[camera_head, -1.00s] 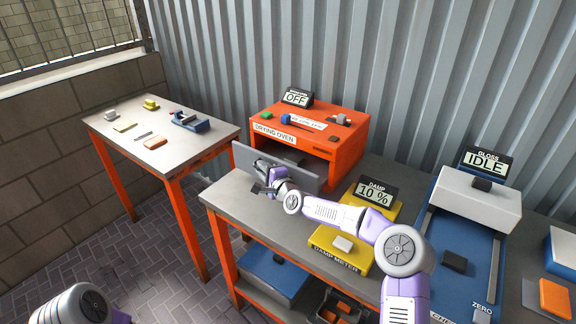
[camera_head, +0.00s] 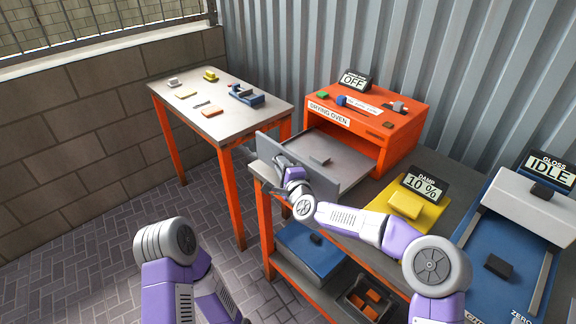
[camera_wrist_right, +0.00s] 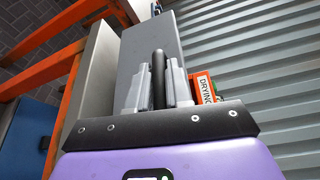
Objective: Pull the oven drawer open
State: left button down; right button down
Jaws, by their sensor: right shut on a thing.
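The orange drying oven (camera_head: 392,142) stands on the grey bench, its display reading OFF. My right gripper (camera_head: 286,166) is at the drawer's outer front panel. In the right wrist view its two fingers (camera_wrist_right: 157,88) are shut on the dark handle (camera_wrist_right: 158,62), with the grey front panel behind it. My left arm shows at the lower left of the head view; its gripper is out of the frame.
A yellow damp meter (camera_head: 412,207) and a blue gloss unit (camera_head: 505,250) stand right of the oven. A separate table (camera_head: 225,125) with small items stands to the left. A blue box (camera_head: 310,252) sits on the lower shelf. Paved floor lies open at left.

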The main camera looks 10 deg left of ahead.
jog(key=c, duration=1.1)
grip_release()
jog(key=shift+s+d, duration=0.1)
jog(key=shift+s, duration=0.05)
jog(key=shift+p+v, duration=0.35)
jog(key=shift+v, duration=3.25)
